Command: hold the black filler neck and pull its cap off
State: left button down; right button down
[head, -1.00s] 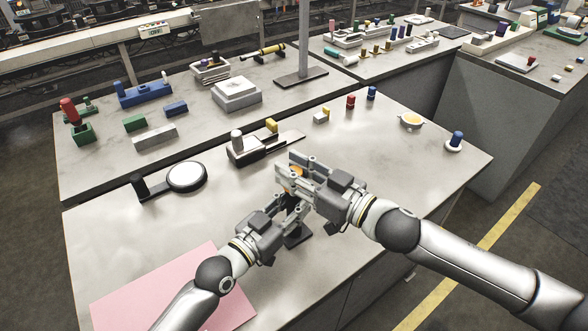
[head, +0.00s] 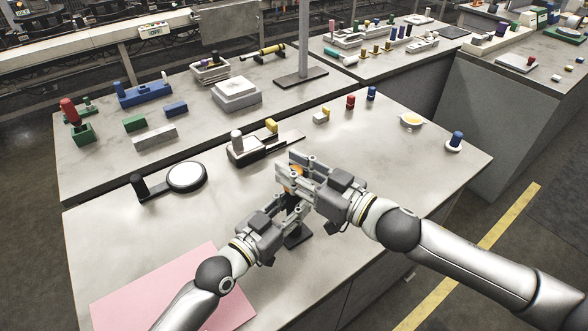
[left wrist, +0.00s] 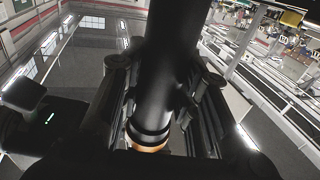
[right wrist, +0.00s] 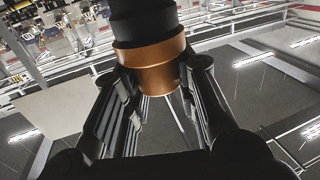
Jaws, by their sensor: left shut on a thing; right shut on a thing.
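The black filler neck (left wrist: 165,75) runs between the fingers of my left gripper (head: 288,205), which is shut on it. Its dark foot (head: 298,238) stands near the front edge of the table. The copper-orange cap (right wrist: 152,65) sits in line with the neck's end, with no clear gap in the right wrist view. My right gripper (head: 296,170) is shut on the cap, just above the left gripper in the head view. Only a small orange part of the cap shows in the head view; both grippers hide most of the neck there.
A pink mat (head: 165,288) lies at the front left. A round white-topped disc (head: 186,177) and a grey fixture with a yellow block (head: 271,127) stand behind the grippers. A yellow dish (head: 411,121) and a blue-topped peg (head: 457,138) stand at the right. Table around the grippers is mostly clear.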

jog(key=shift+r, duration=1)
jog(key=shift+r, duration=2.05)
pick_arm(q)
jog(key=c, duration=1)
grip_release()
jog(key=shift+s+a, duration=0.1)
